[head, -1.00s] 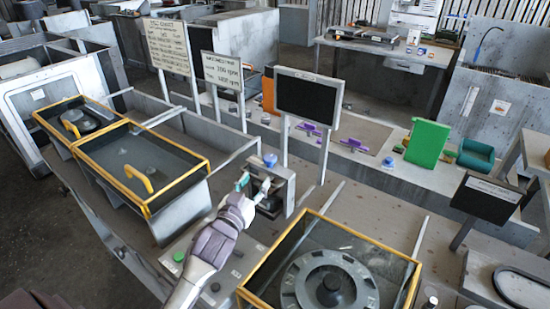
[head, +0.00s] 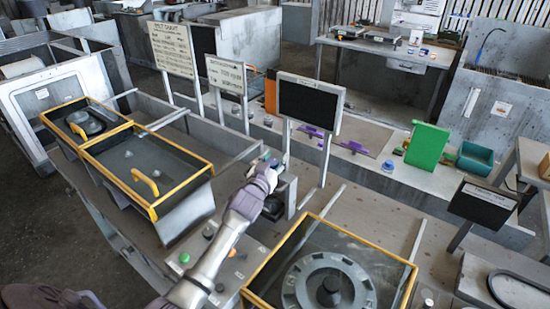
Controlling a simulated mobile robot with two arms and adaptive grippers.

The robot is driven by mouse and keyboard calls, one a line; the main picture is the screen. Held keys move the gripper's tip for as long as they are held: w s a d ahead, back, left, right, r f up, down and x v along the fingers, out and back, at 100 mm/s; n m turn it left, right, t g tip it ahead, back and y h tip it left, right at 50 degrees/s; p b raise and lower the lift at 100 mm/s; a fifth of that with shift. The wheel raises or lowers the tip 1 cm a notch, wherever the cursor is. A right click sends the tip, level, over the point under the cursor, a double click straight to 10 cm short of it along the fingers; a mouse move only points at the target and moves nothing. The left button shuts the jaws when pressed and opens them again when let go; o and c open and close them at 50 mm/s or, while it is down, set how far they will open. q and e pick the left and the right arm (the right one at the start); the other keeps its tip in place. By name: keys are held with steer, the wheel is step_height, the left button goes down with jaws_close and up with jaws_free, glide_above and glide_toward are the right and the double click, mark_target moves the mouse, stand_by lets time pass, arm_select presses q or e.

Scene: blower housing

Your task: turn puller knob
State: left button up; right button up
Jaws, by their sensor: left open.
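The puller (head: 291,192) is a small grey upright block on the workbench, in the middle of the head view. My left arm reaches up to it from below, and my left gripper (head: 268,160) is at its top, where the blue knob is. The gripper is open, with its fingers at the knob. The hand hides most of the knob, so I cannot tell whether the fingers touch it. My right gripper is not in view.
A yellow-framed glass cover (head: 322,262) over a round grey flange stands to the right of my arm. A black screen on posts (head: 309,104) rises just behind the puller. Two yellow-framed boxes stand left. A green button (head: 184,258) is on the bench panel.

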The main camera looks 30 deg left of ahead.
arm_select(q)
steer(key=c, duration=0.9)
steer(key=shift+w+f, duration=0.1)
jaws_close()
steer(key=shift+w+f, duration=0.1)
steer(key=shift+f, duration=0.15)
